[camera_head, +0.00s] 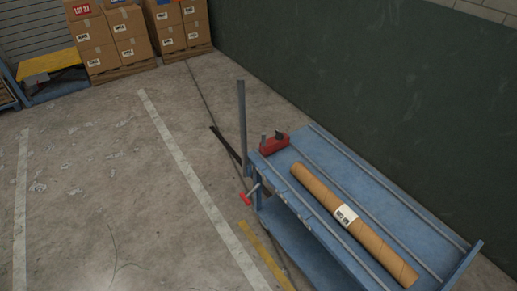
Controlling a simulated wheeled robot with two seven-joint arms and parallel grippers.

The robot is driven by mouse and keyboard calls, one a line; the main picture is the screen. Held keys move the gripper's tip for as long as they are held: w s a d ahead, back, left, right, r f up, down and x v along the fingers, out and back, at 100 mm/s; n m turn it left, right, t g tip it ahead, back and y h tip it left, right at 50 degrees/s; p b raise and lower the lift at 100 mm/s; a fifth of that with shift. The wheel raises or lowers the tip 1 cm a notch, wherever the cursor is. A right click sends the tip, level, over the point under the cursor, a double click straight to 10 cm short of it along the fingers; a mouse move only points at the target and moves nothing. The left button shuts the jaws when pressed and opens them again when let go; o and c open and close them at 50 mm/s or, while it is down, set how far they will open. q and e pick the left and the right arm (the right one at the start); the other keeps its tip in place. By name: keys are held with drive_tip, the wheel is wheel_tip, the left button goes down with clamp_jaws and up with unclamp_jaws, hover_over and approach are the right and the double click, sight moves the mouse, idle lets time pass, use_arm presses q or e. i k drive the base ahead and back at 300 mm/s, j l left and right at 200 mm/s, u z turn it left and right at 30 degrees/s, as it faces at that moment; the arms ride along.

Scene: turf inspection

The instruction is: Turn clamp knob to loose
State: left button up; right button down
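A blue bench (390,200) stands at the right, its top fitted with metal rails. A red block (274,144) with small dark upright parts (279,134) sits at the bench's far left corner. A red handle (245,198) on a short metal rod sticks out from the bench's left end, below the top. I cannot tell which of these is the clamp knob or how it is set. A brown roll (375,242) with a white label (346,215) lies lengthwise on the bench top. Neither of my grippers is in view.
A grey post (242,120) rises at the bench's far left corner. Stacked cartons (118,40) on pallets and a blue and yellow cart (48,66) stand at the back left. A dark green wall (390,70) runs behind the bench. The concrete floor at left is mostly clear.

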sight(279, 136)
drive_tip(key=z, duration=0.35)
drive_tip(key=i+j+z, duration=0.2)
drive_tip(key=z, duration=0.2)
drive_tip(key=i+j+z, duration=0.1)
drive_tip(key=j+z, duration=0.2)
drive_tip(key=z, duration=0.15)
drive_tip(key=i+j+z, duration=0.1)
drive_tip(key=j+z, duration=0.3)
drive_tip(key=i+j+z, duration=0.1)
drive_tip(key=j+z, duration=0.15)
drive_tip(key=z, duration=0.2)
